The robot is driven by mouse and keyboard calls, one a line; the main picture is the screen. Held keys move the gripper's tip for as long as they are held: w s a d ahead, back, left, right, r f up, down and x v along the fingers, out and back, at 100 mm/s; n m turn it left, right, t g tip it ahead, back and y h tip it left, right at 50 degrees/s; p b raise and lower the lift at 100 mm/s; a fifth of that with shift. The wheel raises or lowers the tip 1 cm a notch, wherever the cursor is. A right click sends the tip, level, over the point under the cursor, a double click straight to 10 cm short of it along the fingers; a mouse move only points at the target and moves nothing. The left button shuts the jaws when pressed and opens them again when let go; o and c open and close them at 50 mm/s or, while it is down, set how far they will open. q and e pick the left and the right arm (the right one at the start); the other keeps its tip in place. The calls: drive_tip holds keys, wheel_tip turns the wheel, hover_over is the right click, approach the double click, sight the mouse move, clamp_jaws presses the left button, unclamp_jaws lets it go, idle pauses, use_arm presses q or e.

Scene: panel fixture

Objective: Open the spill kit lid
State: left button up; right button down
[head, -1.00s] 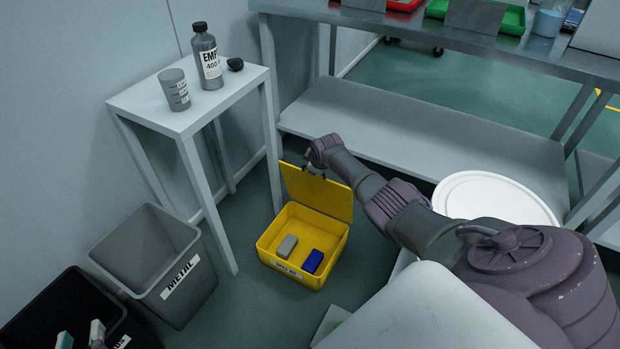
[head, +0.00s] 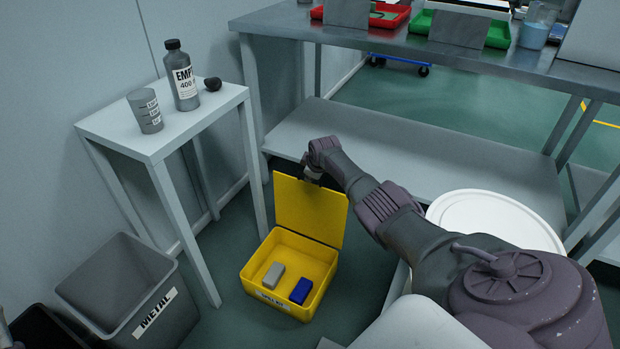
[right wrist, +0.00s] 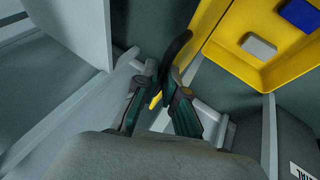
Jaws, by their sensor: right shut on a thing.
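Inside lie a grey block (head: 273,276) and a blue block (head: 301,291). My right gripper (head: 313,174) is shut on the lid's upper edge; its fingertips are partly hidden there. In the right wrist view, a small yellow piece shows between the fingers (right wrist: 160,103), with the box (right wrist: 237,70) at upper right.
A white side table (head: 160,132) with a bottle (head: 181,78) and a cup (head: 145,112) stands left of the box. A grey METAL bin (head: 85,318) is at lower left. A workbench's lower shelf (head: 420,150) lies behind the lid.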

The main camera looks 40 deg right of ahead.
drive_tip(key=shift+d+r, duration=0.1)
drive_tip(key=c, duration=1.2)
unclamp_jaws()
drive_tip(key=shift+c, duration=0.2)
drive_tip(key=v, duration=1.2)
